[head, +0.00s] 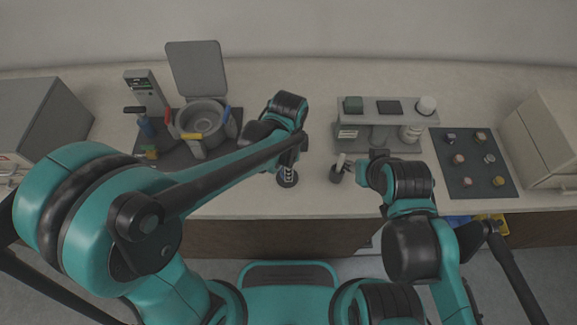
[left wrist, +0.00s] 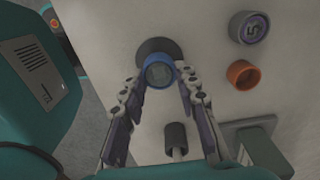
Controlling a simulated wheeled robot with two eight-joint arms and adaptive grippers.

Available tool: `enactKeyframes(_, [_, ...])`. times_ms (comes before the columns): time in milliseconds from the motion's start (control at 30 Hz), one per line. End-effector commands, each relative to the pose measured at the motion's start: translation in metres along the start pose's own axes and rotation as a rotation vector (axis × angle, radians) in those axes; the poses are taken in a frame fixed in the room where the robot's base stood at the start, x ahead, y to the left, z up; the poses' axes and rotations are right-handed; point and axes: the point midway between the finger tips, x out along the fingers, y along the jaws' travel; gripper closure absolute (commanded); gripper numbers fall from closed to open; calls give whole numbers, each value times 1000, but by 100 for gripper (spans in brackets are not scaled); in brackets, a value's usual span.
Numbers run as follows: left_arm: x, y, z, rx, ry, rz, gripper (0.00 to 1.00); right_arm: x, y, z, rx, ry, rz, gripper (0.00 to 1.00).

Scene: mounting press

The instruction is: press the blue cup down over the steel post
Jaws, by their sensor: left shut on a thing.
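The blue cup (left wrist: 159,72) sits between the two fingertips of my left gripper (left wrist: 160,82) in the left wrist view. The fingers are shut on it. A dark round base (left wrist: 154,48) lies just behind the cup. The steel post is not visible; I cannot tell how far the cup is over it. In the head view my left gripper (head: 289,166) points down above a dark round foot (head: 287,180) on the counter, and the cup is hidden there. My right gripper (head: 355,168) is beside a small pale upright piece (head: 340,162); its finger opening is unclear.
A grey pot-like device (head: 200,122) with a raised lid stands at the left on a dark mat. A grey rack (head: 382,118) stands behind my right gripper. A dark mat (head: 472,165) with several small parts lies at right. An orange ring (left wrist: 243,74) is near the cup.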

Motion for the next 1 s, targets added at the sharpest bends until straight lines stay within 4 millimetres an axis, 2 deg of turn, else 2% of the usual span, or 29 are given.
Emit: enactKeyframes(1000, [16,0,0,0,0,0,100,11,0,8,0,0,0,60])
